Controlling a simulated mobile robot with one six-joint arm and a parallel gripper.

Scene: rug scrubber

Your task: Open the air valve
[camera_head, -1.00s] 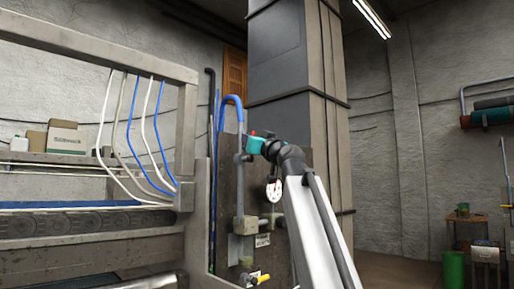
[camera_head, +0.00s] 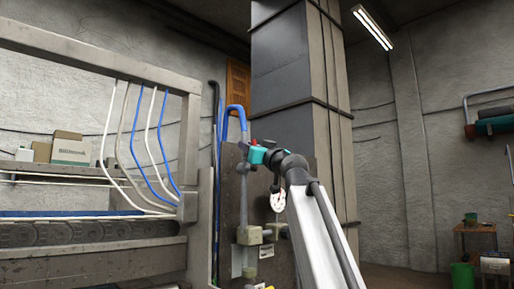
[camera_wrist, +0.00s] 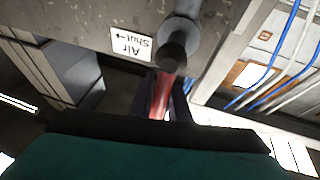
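The air valve is at the top of a brown upright panel (camera_head: 284,238) in the head view. Its red handle (camera_head: 253,141) shows as a small red spot at my gripper's tip. In the wrist view the red handle (camera_wrist: 161,97) lies between my dark fingers and fills the gap. My teal gripper (camera_head: 259,153) appears shut on it; the contact itself is partly hidden. A round grey valve body (camera_wrist: 174,50) is just beyond the fingers. A white label (camera_wrist: 130,45), upside down in the wrist view, reads "Air Shut" with an arrow.
A pressure gauge (camera_head: 278,200) hangs on the panel below my gripper. A blue hose (camera_head: 236,109) loops over the panel top. A grey machine frame (camera_head: 190,150) with blue and white hoses stands left. A square column (camera_head: 285,75) rises behind.

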